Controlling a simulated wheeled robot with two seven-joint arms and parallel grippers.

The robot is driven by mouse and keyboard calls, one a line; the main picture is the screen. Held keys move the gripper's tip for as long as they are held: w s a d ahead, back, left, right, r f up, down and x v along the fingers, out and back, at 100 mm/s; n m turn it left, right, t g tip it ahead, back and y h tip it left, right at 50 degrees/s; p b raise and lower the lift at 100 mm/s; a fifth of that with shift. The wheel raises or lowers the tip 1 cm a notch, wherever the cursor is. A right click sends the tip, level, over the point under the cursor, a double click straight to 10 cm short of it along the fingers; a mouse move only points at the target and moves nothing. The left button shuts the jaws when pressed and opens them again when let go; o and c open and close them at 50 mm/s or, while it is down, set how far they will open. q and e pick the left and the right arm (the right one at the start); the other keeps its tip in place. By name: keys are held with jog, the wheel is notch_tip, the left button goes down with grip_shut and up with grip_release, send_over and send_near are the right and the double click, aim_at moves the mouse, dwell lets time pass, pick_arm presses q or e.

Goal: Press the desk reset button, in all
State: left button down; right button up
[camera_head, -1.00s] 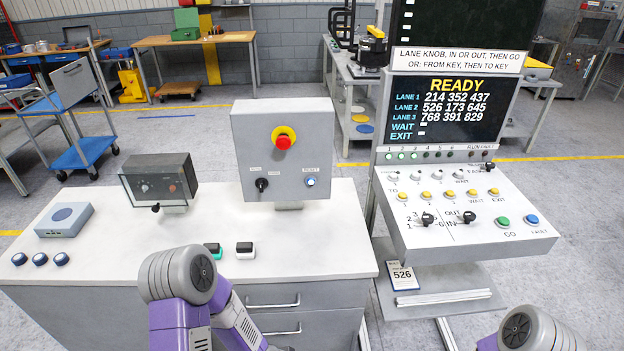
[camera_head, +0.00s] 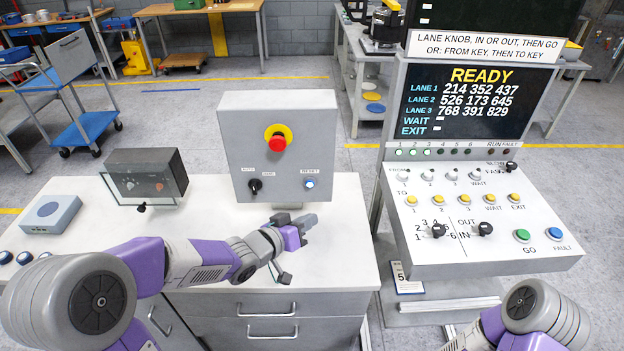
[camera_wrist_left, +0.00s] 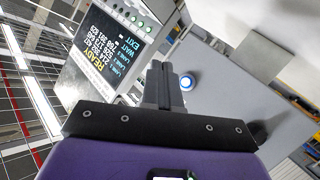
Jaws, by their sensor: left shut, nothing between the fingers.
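The reset button (camera_head: 309,183) is a small round button with a blue-white lit ring, under a RESET label on the grey box on the desk. It also shows in the left wrist view (camera_wrist_left: 187,82), just right of my fingertips. My left gripper (camera_head: 311,221) is shut and empty. In the head view it is below the button, over the desk's right part. In the wrist view its closed fingers (camera_wrist_left: 164,78) point toward the box face. Contact with the button does not show. My right gripper is out of view; only part of that arm shows at lower right.
The grey box (camera_head: 235,150) also carries a red mushroom button (camera_head: 278,143) on yellow and a black selector knob (camera_head: 255,186). A lane console (camera_head: 450,255) with a READY screen (camera_head: 470,103) stands to the right. A dark-faced unit (camera_head: 146,176) is at left on the desk (camera_head: 95,205).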

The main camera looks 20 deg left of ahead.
aim_at(310, 183)
pick_arm(q)
jog(key=w+a+p, duration=0.2)
jog(key=w+p, duration=0.1)
jog(key=w, duration=0.5)
jog(key=shift+w+a, duration=0.25)
jog(key=shift+f, duration=0.1)
dwell(0.3)
jog(key=shift+w+p, duration=0.1)
jog(key=shift+p, duration=0.2)
dwell(1.4)
jog(key=shift+w+a, duration=0.1)
jog(key=shift+w, duration=0.2)
jog(key=shift+w+a+p, duration=0.15)
jog(key=shift+w+p, duration=0.3)
jog(key=shift+p, duration=0.05)
dwell(0.6)
jog(key=shift+s, duration=0.1)
jog(key=shift+s+d+b, duration=0.3)
jog(key=shift+s+b, duration=0.05)
jog(key=shift+s, duration=0.4)
jog(key=shift+s, duration=0.1)
